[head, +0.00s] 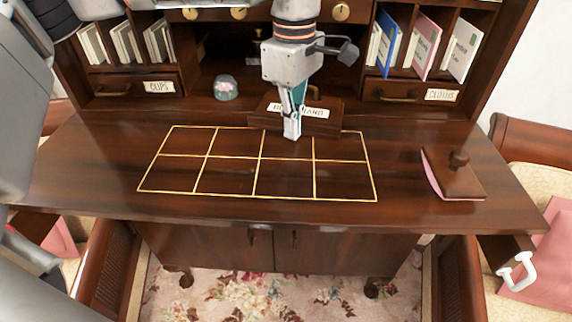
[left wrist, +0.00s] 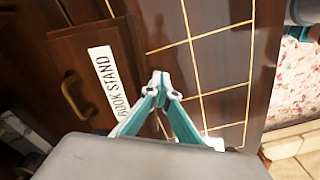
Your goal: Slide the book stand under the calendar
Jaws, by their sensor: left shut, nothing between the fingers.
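My left gripper (head: 292,134) points down at the back of the desk, its fingers closed together and empty. Its tips are just in front of the dark wooden book stand (head: 325,122), which carries a white label, and hide part of it. I cannot tell whether they touch it. In the left wrist view the closed teal and white fingers (left wrist: 160,82) are to the right of the book stand's label (left wrist: 106,80), which reads "BOOK STAND". I cannot make out a clear calendar; a gold-lined grid (head: 258,178) lies on the desktop.
A wooden block with a knob and pink underside (head: 455,177) lies on the right of the desk. A small glass dome (head: 226,88) stands at the back. Labelled drawers and slots with books (head: 425,45) line the back. The grid area is bare.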

